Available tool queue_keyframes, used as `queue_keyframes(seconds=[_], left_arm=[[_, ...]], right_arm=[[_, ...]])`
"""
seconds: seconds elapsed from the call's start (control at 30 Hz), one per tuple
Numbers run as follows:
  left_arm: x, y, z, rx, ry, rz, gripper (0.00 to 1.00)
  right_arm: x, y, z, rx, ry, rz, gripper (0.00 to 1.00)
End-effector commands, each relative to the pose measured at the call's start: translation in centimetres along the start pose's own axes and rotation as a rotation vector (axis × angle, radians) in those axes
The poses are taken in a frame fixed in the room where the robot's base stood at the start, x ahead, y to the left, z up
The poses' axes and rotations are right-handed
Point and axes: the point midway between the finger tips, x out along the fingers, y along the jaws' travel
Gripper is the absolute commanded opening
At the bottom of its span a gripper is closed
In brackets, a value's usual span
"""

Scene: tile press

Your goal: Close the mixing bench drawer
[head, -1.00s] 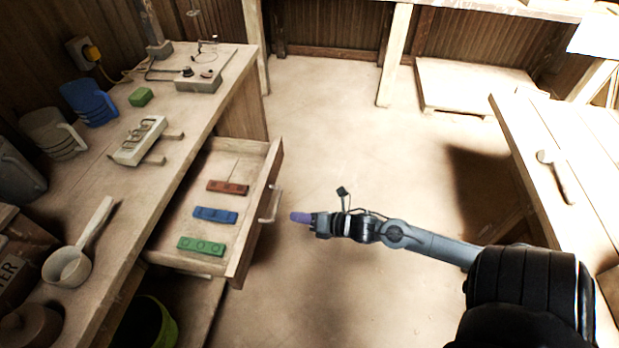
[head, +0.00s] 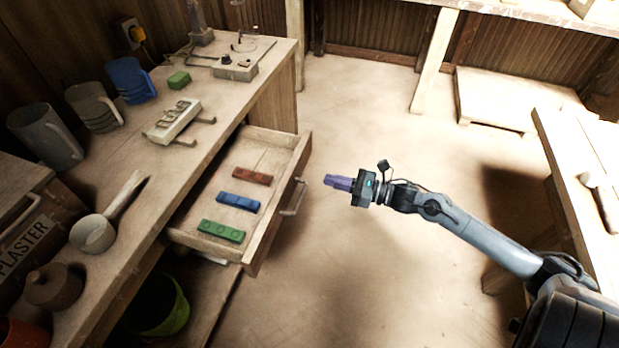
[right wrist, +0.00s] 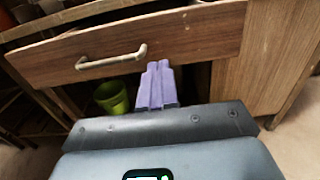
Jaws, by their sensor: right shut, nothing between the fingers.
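The mixing bench drawer (head: 258,240) is pulled out from the bench (head: 150,205) in the head view. A red, a blue and a green mould lie inside it. Its metal handle (head: 292,197) is on the front panel, and the handle also shows in the right wrist view (right wrist: 112,60). My right gripper (head: 327,180) is shut and empty, a short way right of the handle, pointing at the drawer front. In the right wrist view its purple fingers (right wrist: 155,68) appear just right of the handle; contact is not seen. My left gripper is not in view.
A green bucket (head: 165,305) sits below. Another table (head: 560,150) is at the right. The floor between is clear.

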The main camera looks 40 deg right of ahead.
Motion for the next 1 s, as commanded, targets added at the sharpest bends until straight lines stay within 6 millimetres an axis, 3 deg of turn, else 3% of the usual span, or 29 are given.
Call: queue_keyframes(seconds=[0.2,0.43,1.0], left_arm=[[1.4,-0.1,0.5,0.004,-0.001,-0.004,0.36],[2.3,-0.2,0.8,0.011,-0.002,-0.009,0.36],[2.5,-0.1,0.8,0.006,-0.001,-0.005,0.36]], right_arm=[[3.7,0.0,-0.1,-0.001,-0.004,0.000,0.00],[6.2,0.0,-0.1,0.000,-0.001,-0.002,0.00],[7.3,0.0,0.0,0.000,0.001,-0.001,0.00]])
